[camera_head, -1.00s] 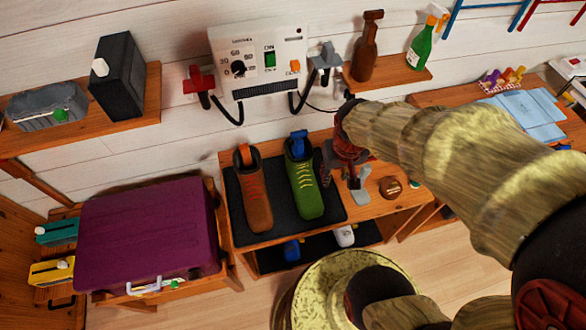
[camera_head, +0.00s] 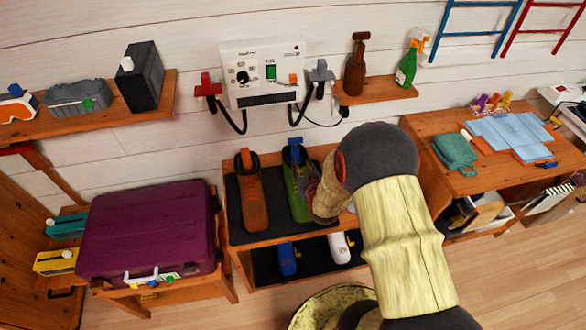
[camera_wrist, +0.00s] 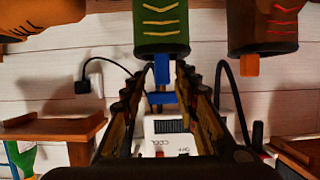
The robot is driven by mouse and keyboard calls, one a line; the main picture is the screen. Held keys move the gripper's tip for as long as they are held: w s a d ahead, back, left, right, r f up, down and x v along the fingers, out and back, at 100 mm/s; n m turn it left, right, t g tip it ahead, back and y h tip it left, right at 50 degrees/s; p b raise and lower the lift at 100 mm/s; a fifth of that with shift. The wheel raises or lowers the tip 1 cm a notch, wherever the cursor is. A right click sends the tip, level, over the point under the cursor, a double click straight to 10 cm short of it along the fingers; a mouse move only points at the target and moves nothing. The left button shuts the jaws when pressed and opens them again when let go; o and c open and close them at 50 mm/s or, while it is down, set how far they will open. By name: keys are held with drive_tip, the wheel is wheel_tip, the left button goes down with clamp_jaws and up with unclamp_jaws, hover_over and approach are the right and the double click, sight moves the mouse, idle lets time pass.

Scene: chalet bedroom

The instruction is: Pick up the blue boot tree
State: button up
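The blue boot tree (camera_head: 294,148) stands in the green boot (camera_head: 296,183), its blue top sticking out of the boot's opening. In the wrist view the picture is upside down, and the blue boot tree (camera_wrist: 162,76) shows between the two fingers, below the green boot (camera_wrist: 161,28). My gripper (camera_wrist: 165,72) is open, with a finger on each side of the blue piece; I cannot tell whether either touches it. In the head view my gripper (camera_head: 313,190) is at the right side of the green boot, partly hidden by my arm.
A brown boot (camera_head: 251,196) with an orange boot tree (camera_head: 246,158) stands left of the green boot. A blue item (camera_head: 287,259) and a white item (camera_head: 339,248) lie on the lower shelf. The wall dryer unit (camera_head: 262,72) with hanging cables is behind. A purple suitcase (camera_head: 148,229) is left.

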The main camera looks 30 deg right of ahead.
sight(296, 154)
drive_tip(key=x, duration=0.2)
drive_tip(key=b+x, duration=0.1)
drive_tip(key=x, duration=0.2)
drive_tip(key=b+x, duration=0.1)
drive_tip(key=x, duration=0.1)
drive_tip(key=shift+w+r, duration=0.3)
drive_tip(key=shift+w, duration=0.2)
drive_tip(key=c, duration=0.4)
drive_tip(key=c, duration=0.3)
drive_tip(key=shift+r, duration=0.1)
clamp_jaws()
